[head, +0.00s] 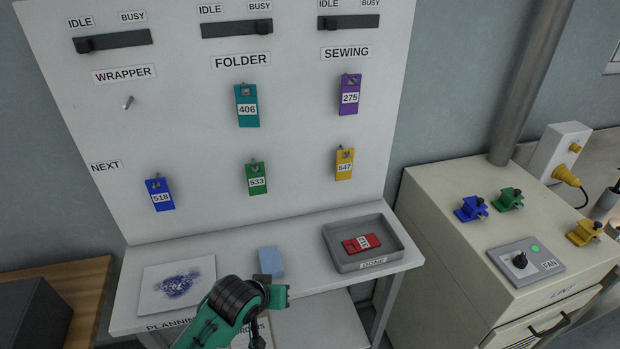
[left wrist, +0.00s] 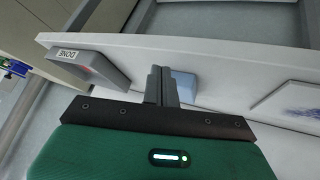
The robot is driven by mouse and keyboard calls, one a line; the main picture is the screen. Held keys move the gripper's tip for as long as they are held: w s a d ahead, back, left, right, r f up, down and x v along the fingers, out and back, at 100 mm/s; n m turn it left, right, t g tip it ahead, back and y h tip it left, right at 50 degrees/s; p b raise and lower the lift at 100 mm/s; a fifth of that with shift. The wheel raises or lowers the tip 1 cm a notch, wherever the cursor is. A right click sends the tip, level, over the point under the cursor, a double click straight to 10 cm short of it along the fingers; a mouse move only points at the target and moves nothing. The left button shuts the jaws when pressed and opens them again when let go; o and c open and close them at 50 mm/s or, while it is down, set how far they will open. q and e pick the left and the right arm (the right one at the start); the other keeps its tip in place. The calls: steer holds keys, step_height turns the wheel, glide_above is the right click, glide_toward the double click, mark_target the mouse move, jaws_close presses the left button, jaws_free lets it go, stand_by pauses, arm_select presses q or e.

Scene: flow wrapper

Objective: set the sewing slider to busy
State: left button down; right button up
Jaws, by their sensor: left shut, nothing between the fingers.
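The sewing slider (head: 349,21) is at the top right of the white board, above the SEWING label, with IDLE marked at its left end and BUSY at its right. Its dark knob (head: 334,29) sits toward the left, IDLE end. My left gripper (head: 262,277) is low in the head view, over the shelf under the board, far below the slider. In the left wrist view its fingers (left wrist: 161,84) are shut together with nothing between them. The slider is not in the left wrist view. My right gripper is not in view.
The wrapper slider (head: 112,41) has its knob left, the folder slider (head: 236,29) right. Several coloured tags hang below. A blue block (head: 271,260) lies beside my gripper; the DONE tray (head: 374,262) holds a red tag (head: 361,243). A beige machine (head: 450,225) stands right.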

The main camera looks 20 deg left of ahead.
arm_select(q)
steer(key=w+a+r+n+t+h, duration=0.1)
steer(key=w+r+n+t, duration=0.2)
steer(key=w+r, duration=0.65)
steer(key=w+a+r+n+t, duration=0.1)
steer(key=w+r+n+t, duration=0.15)
steer(key=w+r, duration=0.75)
steer(key=a+r+n+t, duration=0.2)
steer(key=r+n, duration=0.2)
steer(key=r, duration=1.2)
steer(key=s+a+r+n+t+h, duration=0.1)
steer(key=r+n+t, duration=0.1)
steer(key=r, duration=1.4)
steer(key=shift+a+n, duration=0.35)
steer(key=shift+n, duration=0.5)
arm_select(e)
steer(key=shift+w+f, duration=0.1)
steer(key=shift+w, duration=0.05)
arm_select(q)
steer(key=shift+s, duration=0.1)
